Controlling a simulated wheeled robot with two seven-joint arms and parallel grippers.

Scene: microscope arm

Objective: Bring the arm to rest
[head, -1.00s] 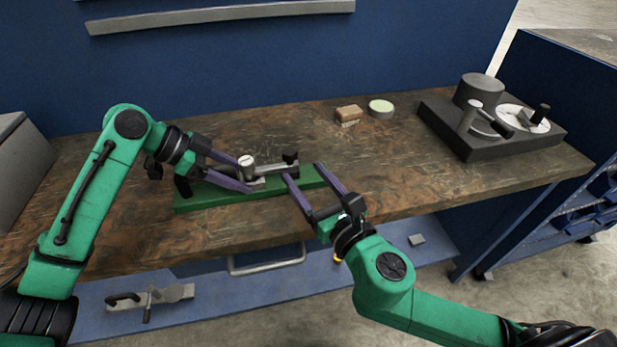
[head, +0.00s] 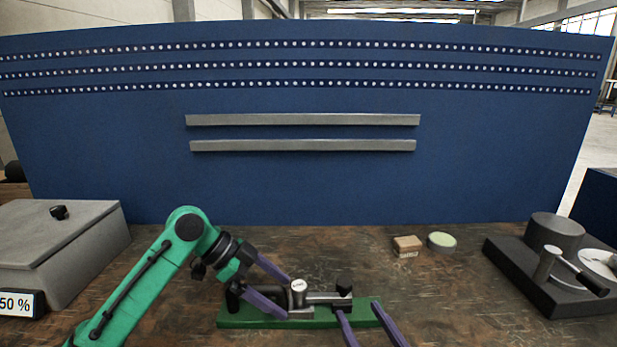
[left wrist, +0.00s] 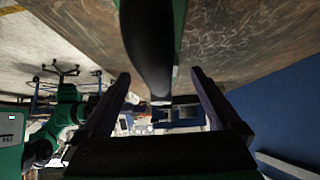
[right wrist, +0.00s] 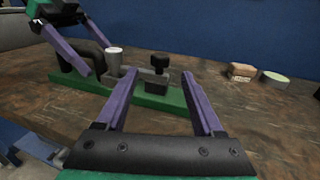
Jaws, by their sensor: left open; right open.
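A grey metal arm with a cylindrical post (head: 298,293) and a black knob (head: 344,286) sits on a green base plate (head: 228,318) on the bench. A curved black part (right wrist: 82,47) stands at its left end. My left gripper (head: 287,298) is open at the left side of the post, its fingers either side of the assembly; contact cannot be told. In the left wrist view a dark curved piece (left wrist: 150,45) fills the space between its fingers. My right gripper (head: 358,307) is open and empty, just in front of the base's right end, below the knob.
A wooden block (head: 407,243) and a round pale-topped tin (head: 441,241) lie behind on the right. A dark device with a cylinder (head: 555,235) stands far right. A grey sloped box (head: 60,240) stands left. A blue panel (head: 300,190) closes the back.

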